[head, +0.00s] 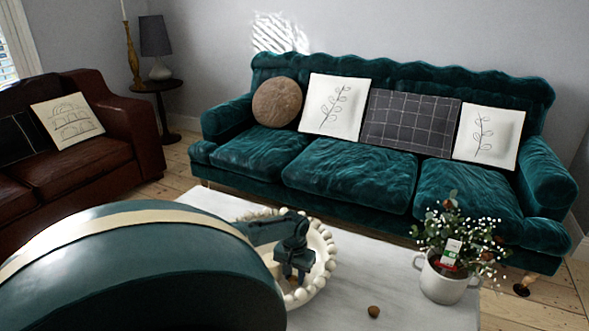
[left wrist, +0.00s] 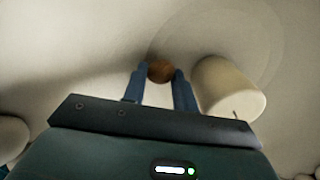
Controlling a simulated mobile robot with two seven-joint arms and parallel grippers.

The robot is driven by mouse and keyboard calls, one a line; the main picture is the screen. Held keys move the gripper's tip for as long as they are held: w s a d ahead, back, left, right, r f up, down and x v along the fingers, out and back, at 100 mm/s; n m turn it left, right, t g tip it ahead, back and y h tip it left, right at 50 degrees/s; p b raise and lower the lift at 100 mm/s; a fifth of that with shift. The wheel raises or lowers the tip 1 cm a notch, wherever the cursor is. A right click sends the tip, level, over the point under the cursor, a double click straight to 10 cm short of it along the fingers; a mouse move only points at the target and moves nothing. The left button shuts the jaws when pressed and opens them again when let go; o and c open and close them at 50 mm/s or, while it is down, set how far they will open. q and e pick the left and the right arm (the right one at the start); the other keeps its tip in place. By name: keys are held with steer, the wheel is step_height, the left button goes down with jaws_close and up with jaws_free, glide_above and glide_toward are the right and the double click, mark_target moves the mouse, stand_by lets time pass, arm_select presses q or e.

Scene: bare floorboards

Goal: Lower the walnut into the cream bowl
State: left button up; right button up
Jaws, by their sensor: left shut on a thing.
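The cream bowl (head: 329,265) has a rim of round beads and stands on the white table, partly hidden by my left arm. My left gripper (head: 295,275) is over the inside of the bowl, fingers pointing down. In the left wrist view, its blue fingers are shut on a brown walnut (left wrist: 160,70), held at the fingertips. Pale bowl surface fills the background there; whether the walnut touches it I cannot tell. In the head view the fingers hide the held walnut. Another brown nut (head: 373,311) lies on the table right of the bowl. My right gripper is not in view.
The white marble-like table (head: 410,310) has free room around the loose nut. A white pot with a flowering plant (head: 445,275) stands at its right side. A green sofa (head: 350,175) is behind the table, and a brown leather sofa (head: 90,165) is at the left.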

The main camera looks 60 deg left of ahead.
arm_select(q)
steer(key=o, duration=0.8)
steer(key=shift+o, duration=1)
steer(key=shift+d, duration=0.1)
